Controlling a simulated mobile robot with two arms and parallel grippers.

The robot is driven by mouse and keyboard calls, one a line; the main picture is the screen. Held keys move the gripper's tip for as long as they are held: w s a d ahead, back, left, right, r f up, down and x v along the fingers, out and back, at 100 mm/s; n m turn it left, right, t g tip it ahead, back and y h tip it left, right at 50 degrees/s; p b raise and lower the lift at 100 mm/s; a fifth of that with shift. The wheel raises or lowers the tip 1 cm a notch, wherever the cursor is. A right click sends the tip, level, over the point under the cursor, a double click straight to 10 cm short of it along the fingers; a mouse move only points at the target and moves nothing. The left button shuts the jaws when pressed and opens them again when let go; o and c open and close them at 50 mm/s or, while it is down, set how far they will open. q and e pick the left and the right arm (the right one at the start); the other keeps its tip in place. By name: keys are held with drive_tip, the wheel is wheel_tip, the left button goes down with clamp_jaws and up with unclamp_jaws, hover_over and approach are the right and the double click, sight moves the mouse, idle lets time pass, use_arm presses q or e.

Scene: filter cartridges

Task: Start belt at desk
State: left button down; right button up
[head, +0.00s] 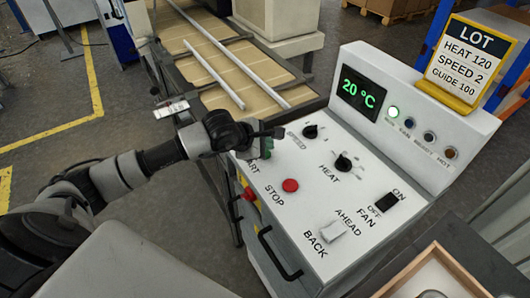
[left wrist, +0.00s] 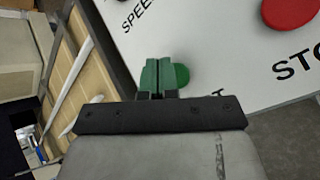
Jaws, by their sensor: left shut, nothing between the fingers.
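The control desk (head: 300,215) has a white sloping panel. The green START button (head: 267,153) is at its left edge, partly hidden by my left gripper (head: 265,142); part of the START label is covered too. In the left wrist view my shut, empty left gripper (left wrist: 159,75) has its fingertips right at the green button (left wrist: 183,75), overlapping its edge. I cannot tell whether they touch it. The red STOP button (head: 290,185) is just beside it. The tan belt (head: 215,65) runs behind the desk. My right gripper is not in view.
The panel also has a SPEED knob (head: 310,131), a HEAT knob (head: 343,162), a FAN switch (head: 387,202) and an AHEAD/BACK switch (head: 332,231). A LOT card (head: 468,63) reads HEAT 120, SPEED 2, GUIDE 100.

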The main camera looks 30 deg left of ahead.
use_arm(q)
drive_tip(key=shift+r+p, duration=1.1)
drive_tip(key=shift+r, duration=1.45)
drive_tip(key=shift+f, duration=0.1)
